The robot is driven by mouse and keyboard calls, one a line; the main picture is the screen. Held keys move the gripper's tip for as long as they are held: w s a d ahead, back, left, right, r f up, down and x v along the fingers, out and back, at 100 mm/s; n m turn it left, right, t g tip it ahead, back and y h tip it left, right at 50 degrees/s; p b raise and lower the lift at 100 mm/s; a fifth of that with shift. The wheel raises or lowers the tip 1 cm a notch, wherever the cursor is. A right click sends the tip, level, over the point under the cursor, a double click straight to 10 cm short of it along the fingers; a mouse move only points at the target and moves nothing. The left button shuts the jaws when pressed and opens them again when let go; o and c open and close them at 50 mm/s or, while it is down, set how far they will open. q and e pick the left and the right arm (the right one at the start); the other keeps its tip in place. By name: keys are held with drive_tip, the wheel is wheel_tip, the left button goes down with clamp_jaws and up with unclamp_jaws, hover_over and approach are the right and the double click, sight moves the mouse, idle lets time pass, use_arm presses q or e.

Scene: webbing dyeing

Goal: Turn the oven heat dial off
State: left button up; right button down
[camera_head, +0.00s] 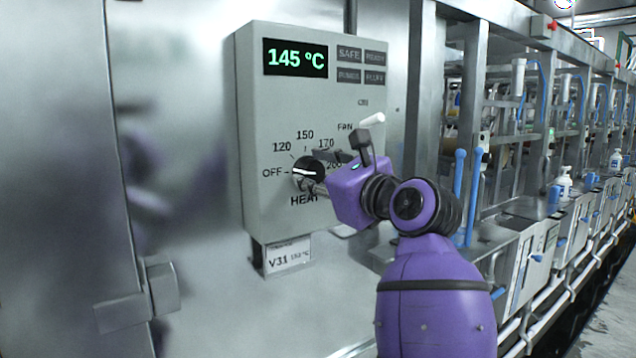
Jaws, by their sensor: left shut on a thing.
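The oven control box (262,140) is a grey panel on the metal oven front. Its black heat dial (304,169) sits low on the panel, above the word HEAT, with marks for OFF, 120, 150, 170 and 200 around it. The white pointer line on the dial lies nearly level and points left toward OFF. The green display (295,58) reads 145 °C.
Four indicator labels (361,65) sit beside the display. A FAN control is partly hidden behind my gripper. A tag (289,257) marked V31 hangs below the box. A door latch (140,298) juts out at lower left. Machine frames (470,90) run along the right.

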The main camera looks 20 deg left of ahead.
use_arm(q)
drive_tip(key=shift+f+n+b, duration=0.25)
drive_tip(key=shift+n+b, duration=0.3)
drive_tip(key=shift+n, duration=0.55)
use_arm(e)
drive_tip(key=shift+s+d+f, duration=0.1)
drive_tip(key=shift+s+f, duration=0.4)
drive_tip(key=shift+f, duration=0.3)
use_arm(q)
drive_tip(key=shift+a, duration=0.1)
drive_tip(key=o, duration=0.7)
drive_tip(key=shift+f, duration=0.1)
drive_tip(key=o, duration=0.4)
drive_tip(key=shift+s, duration=0.1)
drive_tip(key=shift+s+d+r, duration=0.1)
drive_tip(key=shift+d+r, duration=0.1)
drive_tip(key=shift+d, duration=0.1)
drive_tip(key=v, duration=1.1)
drive_tip(key=shift+s+d, duration=0.1)
drive_tip(key=shift+s, duration=0.15)
